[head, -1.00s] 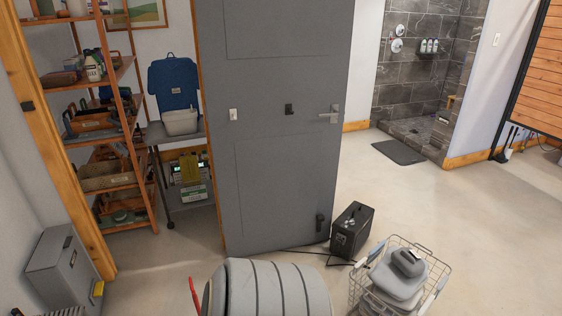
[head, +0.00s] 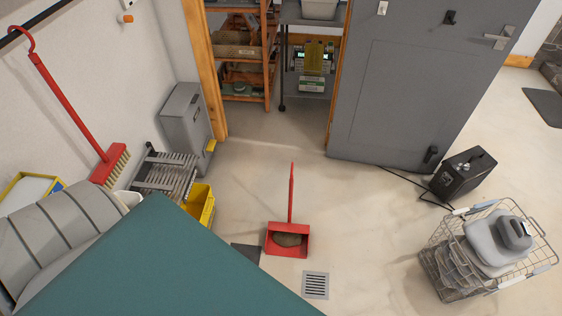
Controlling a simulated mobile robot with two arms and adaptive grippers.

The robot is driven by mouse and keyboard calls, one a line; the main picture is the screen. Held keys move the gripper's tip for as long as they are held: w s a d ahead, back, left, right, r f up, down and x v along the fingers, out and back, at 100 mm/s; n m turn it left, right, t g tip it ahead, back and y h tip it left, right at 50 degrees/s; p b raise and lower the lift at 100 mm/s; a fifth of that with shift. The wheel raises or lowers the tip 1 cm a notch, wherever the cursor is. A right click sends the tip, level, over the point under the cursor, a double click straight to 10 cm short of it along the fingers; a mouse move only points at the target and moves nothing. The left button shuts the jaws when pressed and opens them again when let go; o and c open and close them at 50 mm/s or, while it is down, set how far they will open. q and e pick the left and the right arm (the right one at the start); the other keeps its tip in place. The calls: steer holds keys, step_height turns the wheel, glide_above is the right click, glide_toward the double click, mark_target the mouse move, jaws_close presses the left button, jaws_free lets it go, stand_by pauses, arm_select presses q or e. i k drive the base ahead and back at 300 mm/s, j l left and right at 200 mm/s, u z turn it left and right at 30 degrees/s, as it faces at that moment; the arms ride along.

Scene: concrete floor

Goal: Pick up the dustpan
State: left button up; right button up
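The red dustpan (head: 287,252) sits on the concrete floor near the lower middle of the head view. Its long thin red handle stands up from the back of the pan, pointing away from me. A grey-brown lump, perhaps dirt, lies inside the pan. Neither of my grippers shows in the head view, so nothing is seen touching the dustpan.
A floor drain (head: 315,285) lies right of the pan. A yellow bucket (head: 202,205) stands left. A red broom (head: 75,110) hangs on the left wall. A wire basket (head: 447,272) and black case (head: 463,174) stand right. A teal surface covers the lower left; its identity is unclear.

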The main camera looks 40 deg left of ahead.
mark_target(289, 240)
steer(key=u, duration=0.95)
